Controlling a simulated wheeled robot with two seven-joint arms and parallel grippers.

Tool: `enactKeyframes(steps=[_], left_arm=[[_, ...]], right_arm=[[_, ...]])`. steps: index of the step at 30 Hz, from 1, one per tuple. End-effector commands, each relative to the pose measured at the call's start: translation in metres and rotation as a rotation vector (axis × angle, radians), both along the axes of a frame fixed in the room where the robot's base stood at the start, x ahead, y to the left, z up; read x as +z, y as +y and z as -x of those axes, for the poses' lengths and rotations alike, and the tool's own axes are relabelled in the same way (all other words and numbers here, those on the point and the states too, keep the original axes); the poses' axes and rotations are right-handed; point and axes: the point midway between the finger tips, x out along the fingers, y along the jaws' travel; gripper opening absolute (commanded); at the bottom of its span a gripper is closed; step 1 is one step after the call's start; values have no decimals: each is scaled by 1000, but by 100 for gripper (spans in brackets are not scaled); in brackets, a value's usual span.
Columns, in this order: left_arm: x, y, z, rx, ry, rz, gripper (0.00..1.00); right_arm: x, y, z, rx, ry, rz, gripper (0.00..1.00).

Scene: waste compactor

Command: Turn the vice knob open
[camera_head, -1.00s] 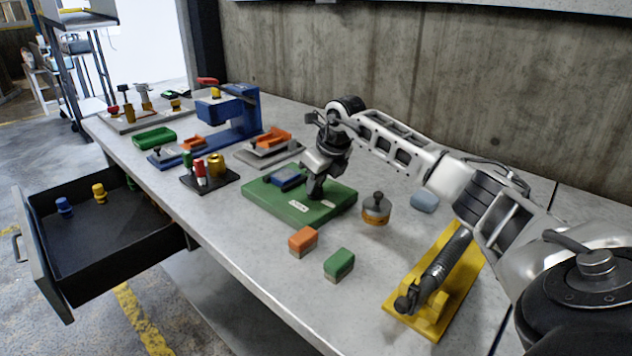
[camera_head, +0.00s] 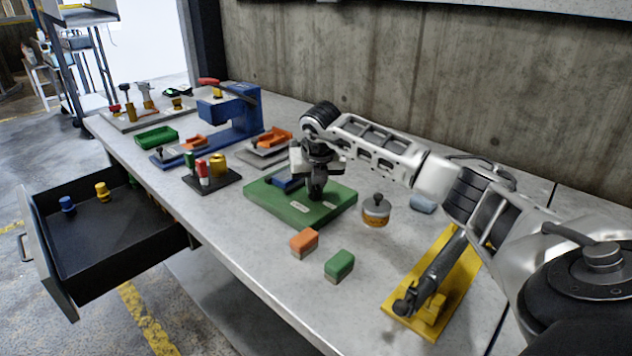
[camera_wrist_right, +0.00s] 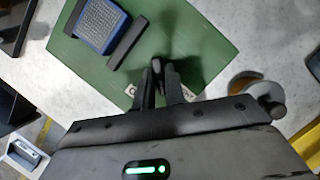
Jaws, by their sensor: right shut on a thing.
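The vice stands on a green base plate (camera_head: 340,203) in the middle of the bench. It has a blue textured block (camera_wrist_right: 101,24) between black jaw bars, and the block also shows in the head view (camera_head: 285,182). My right gripper (camera_head: 316,194) points down over the plate, to the right of the block. In the right wrist view its fingers (camera_wrist_right: 162,82) are close together, shut on a small dark part that I take for the vice knob (camera_wrist_right: 157,65). The fingers hide most of the knob. My left gripper is not in view.
A round container with a knobbed lid (camera_head: 376,211) stands close right of the plate. Orange (camera_head: 304,242) and green (camera_head: 339,265) blocks lie in front. A yellow fixture (camera_head: 440,290) is at the right. A blue press (camera_head: 232,110) and an open drawer (camera_head: 105,225) are left.

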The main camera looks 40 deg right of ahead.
Motion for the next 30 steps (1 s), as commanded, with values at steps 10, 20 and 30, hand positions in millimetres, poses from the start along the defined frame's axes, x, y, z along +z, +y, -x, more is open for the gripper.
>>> enactKeyframes(steps=[10,20,30], left_arm=[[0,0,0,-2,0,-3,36],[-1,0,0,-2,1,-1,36],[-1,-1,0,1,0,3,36]], right_arm=[[2,1,-3,-331,-5,1,0],[3,2,-4,-632,-6,0,0],[3,2,-5,-839,-6,-1,0]])
